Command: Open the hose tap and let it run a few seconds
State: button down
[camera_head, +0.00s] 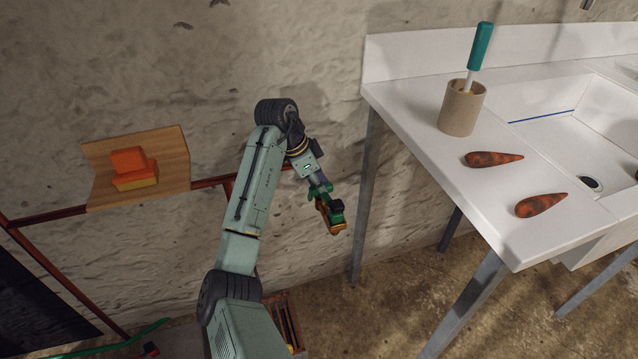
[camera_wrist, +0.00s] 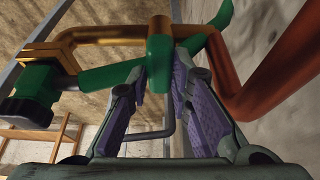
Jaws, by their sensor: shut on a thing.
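The hose tap has a brass body (camera_wrist: 115,34), and a green handle (camera_wrist: 110,76) crosses in front of it in the wrist view. My gripper (camera_wrist: 163,76) has its purple-padded fingers closed on the upright middle part of the green handle, whose two wings reach out to both sides. A green and black fitting (camera_wrist: 35,95) sits on the tap's outlet end at left. In the head view the tap (camera_head: 330,226) is by the wall beside the sink table, with my gripper (camera_head: 320,187) at it. No water is visible.
A copper pipe (camera_wrist: 275,75) runs from the tap on the right. A wooden shelf (camera_head: 172,165) with sponges (camera_head: 133,170) is left.

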jog(key=shift+r+n+p, duration=0.1)
jog(key=shift+n+p, duration=0.2)
jog(key=n+t+p, duration=0.1)
jog(key=n+p, duration=0.1)
jog(key=shift+s+d+n+y, duration=0.1)
jog(key=shift+s+n+y, duration=0.05)
jog(key=shift+n+y, duration=0.2)
jog(key=n+p, duration=0.2)
jog(key=n+t+y+p, duration=0.1)
jog(key=n+p, duration=0.1)
jog(key=shift+d+r+n, duration=0.1)
jog(key=shift+r+n, duration=0.05)
jog(key=shift+n, duration=0.1)
jog(key=n+y+p, duration=0.1)
jog(key=n+p, duration=0.1)
jog(key=n+t+y+p, duration=0.1)
jog(key=n, duration=0.1)
jog(key=shift+s+d+p, duration=0.1)
jog(key=shift+p, duration=0.3)
jog(key=shift+f+n+y+p, duration=0.2)
jog(key=shift+n+y+p, duration=0.35)
jog(key=shift+n+p, duration=0.85)
jog(key=shift+n, duration=0.5)
jog(key=c, duration=1.4)
grip_release()
jog(key=shift+c, duration=0.2)
